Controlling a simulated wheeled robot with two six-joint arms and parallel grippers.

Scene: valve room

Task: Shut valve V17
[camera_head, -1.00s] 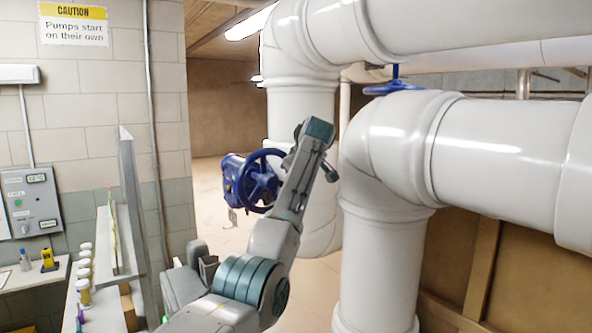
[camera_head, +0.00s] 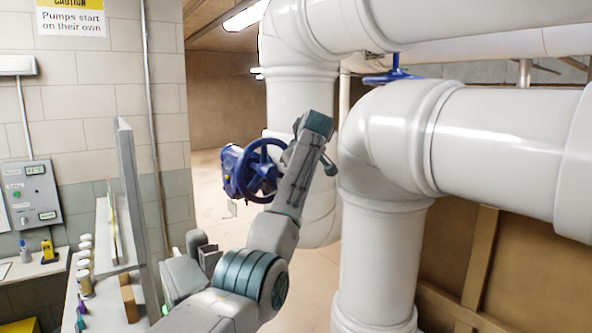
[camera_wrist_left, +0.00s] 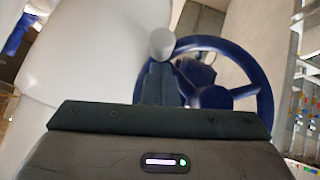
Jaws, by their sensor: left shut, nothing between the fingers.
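A blue valve with a spoked handwheel (camera_head: 279,164) sits in the middle of the head view, left of a white vertical pipe. A small pale tag (camera_head: 232,208) hangs below it; I cannot read it. The handwheel also fills the upper right of the left wrist view (camera_wrist_left: 262,75). My left arm crosses in front of the wheel's right side in the head view, and its fingers are hard to make out there. In the left wrist view my left gripper (camera_wrist_left: 161,70) is shut and empty, overlapping the wheel's left side. A grey round knob (camera_wrist_left: 162,43) shows just beyond the fingertips; contact is unclear.
Thick white pipes (camera_head: 385,260) stand close to the right of my left arm. A second blue handwheel (camera_head: 393,77) sits higher, behind the pipe bend. At left are a shelf with several small containers (camera_head: 84,262), a grey control box (camera_head: 31,195) and a tiled wall.

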